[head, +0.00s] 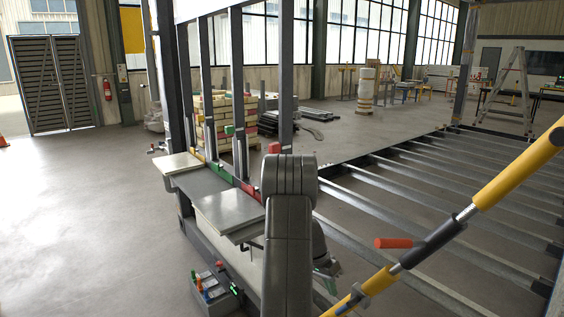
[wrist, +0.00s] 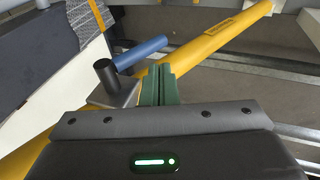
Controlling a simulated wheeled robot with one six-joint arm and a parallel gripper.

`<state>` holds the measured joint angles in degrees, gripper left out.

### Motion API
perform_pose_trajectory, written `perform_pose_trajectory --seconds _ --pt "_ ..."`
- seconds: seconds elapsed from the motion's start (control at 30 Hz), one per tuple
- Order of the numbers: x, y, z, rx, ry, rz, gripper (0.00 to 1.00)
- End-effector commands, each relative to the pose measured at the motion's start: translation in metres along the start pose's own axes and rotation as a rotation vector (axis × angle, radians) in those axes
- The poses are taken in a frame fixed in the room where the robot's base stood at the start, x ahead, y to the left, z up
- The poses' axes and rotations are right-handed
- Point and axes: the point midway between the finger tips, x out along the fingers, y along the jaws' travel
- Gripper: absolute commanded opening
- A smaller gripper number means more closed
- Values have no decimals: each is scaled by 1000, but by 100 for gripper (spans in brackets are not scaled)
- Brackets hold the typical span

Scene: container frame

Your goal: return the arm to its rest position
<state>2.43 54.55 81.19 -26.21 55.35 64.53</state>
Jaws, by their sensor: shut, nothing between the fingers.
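My gripper (wrist: 158,82) shows in the wrist view with its green fingers together and nothing between them. A yellow bar (wrist: 222,38) runs diagonally behind the fingers. Beside them are a blue cylinder (wrist: 142,53) and a dark round post (wrist: 106,74); I cannot tell whether the fingers touch any of these. In the head view my dark arm stands upright in the centre and hides part of the frame behind it. My gripper is mostly hidden there, low and just right of the arm.
Grey panels (head: 228,208) lie on the frame left of my arm. A tool box (head: 215,290) sits low in front. Steel beams (head: 450,240) span the right; open floor (head: 80,210) lies left.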

Motion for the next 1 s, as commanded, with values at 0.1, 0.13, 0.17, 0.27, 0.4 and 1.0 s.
perform_pose_trajectory --seconds 0.1,0.13,0.17,0.27,0.4,1.0 --pt "-12 4 -2 22 3 -77 0" --pt "-13 5 -3 26 3 -97 0" --pt "-14 6 -3 30 3 -115 0" --pt "-18 9 -4 42 3 -180 0" --pt "-22 15 -5 62 3 -272 0" --pt "-31 32 -7 122 8 -574 0"
